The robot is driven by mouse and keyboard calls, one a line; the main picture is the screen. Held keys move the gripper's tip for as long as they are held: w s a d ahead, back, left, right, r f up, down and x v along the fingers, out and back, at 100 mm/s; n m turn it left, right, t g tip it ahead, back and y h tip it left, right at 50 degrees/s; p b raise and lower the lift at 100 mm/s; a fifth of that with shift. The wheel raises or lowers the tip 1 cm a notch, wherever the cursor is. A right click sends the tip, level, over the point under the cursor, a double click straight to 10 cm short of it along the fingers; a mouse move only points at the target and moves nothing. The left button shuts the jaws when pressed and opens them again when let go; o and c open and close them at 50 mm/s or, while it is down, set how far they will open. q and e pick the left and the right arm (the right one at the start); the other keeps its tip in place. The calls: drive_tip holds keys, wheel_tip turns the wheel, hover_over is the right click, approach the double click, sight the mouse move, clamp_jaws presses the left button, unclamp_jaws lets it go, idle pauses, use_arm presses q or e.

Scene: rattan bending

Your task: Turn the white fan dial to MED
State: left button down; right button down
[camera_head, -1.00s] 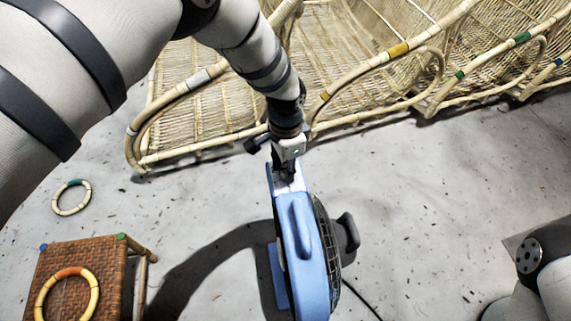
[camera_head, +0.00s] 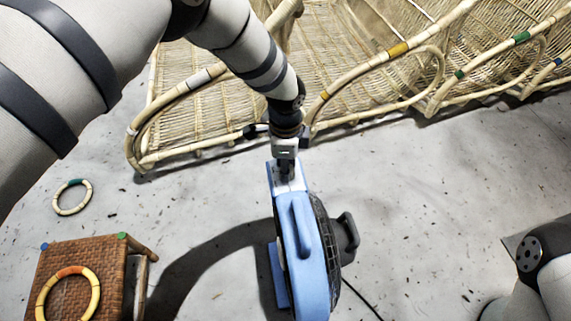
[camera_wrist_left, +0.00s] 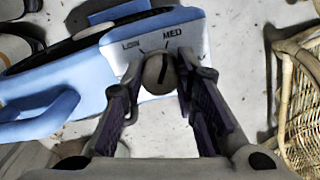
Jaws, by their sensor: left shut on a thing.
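The blue fan (camera_head: 303,250) stands on the grey floor in the head view, with a white panel (camera_head: 287,181) at its top. My left gripper (camera_head: 285,172) comes down from above onto this panel. In the left wrist view the fan's dial (camera_wrist_left: 157,70) is a pale round knob with a dark pointer line. My left gripper's two fingers (camera_wrist_left: 160,88) are shut on it, one on each side. The pointer aims up, roughly towards the printed MED (camera_wrist_left: 172,34). LOW stands to its left; a third label at the right is mostly hidden. My right gripper is not in view.
A woven rattan piece (camera_head: 200,110) lies behind the fan. A small wicker stool (camera_head: 105,265) with a ring on it stands at the lower left, and another ring (camera_head: 72,197) lies on the floor.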

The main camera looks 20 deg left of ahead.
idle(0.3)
use_arm(q)
drive_tip(key=c, duration=1.3)
unclamp_jaws()
wheel_tip(320, 180, up, 12)
